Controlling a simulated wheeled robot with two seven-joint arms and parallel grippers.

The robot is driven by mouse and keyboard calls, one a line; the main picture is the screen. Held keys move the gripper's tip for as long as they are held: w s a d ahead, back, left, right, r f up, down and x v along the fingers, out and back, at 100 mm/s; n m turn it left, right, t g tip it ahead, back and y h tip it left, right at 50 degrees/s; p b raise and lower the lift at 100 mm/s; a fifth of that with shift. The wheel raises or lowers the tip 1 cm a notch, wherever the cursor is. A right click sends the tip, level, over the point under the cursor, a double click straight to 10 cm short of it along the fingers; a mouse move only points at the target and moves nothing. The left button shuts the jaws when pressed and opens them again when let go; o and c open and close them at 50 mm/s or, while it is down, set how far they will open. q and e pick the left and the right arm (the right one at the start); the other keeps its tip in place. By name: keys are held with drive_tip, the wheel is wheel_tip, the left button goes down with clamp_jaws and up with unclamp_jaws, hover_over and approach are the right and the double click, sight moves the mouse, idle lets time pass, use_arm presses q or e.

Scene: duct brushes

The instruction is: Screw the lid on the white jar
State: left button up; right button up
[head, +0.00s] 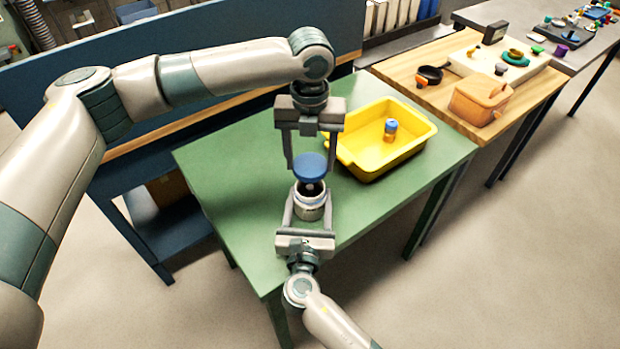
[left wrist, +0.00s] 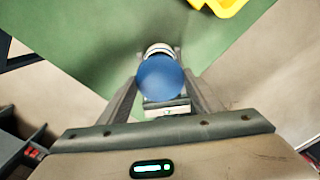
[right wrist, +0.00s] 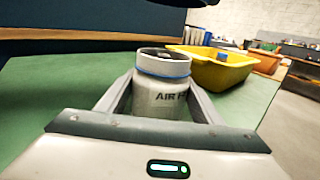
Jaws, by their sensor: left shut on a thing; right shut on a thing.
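The white jar (head: 309,205) stands upright on the green table, with its dark mouth open at the top. My right gripper (head: 308,212) is shut around the jar's body from the near side; the jar also shows in the right wrist view (right wrist: 160,95) with lettering and a blue ring below its rim. The blue lid (head: 311,165) is above the jar, apart from it and slightly up in the head view. My left gripper (head: 311,160) points down from above and is shut on the lid. In the left wrist view the lid (left wrist: 160,77) covers much of the jar.
A yellow bin (head: 365,160) with a small blue-capped container (head: 390,129) in it stands on the green table (head: 230,165), right of the jar. A wooden table (head: 530,95) with an orange box (head: 480,100) is farther right. The table's left part is clear.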

sight(310, 187)
use_arm(q)
drive_tip(key=shift+f, duration=2)
drive_tip(key=shift+f, duration=0.1)
drive_tip(key=shift+f, duration=0.8)
drive_tip(key=shift+f, duration=0.55)
use_arm(e)
clamp_jaws()
use_arm(q)
drive_tip(key=m, duration=0.6)
drive_tip(key=shift+m, duration=0.3)
drive_tip(key=m, duration=0.4)
drive_tip(key=shift+d+r+m, duration=0.1)
drive_tip(key=shift+m, duration=1.1)
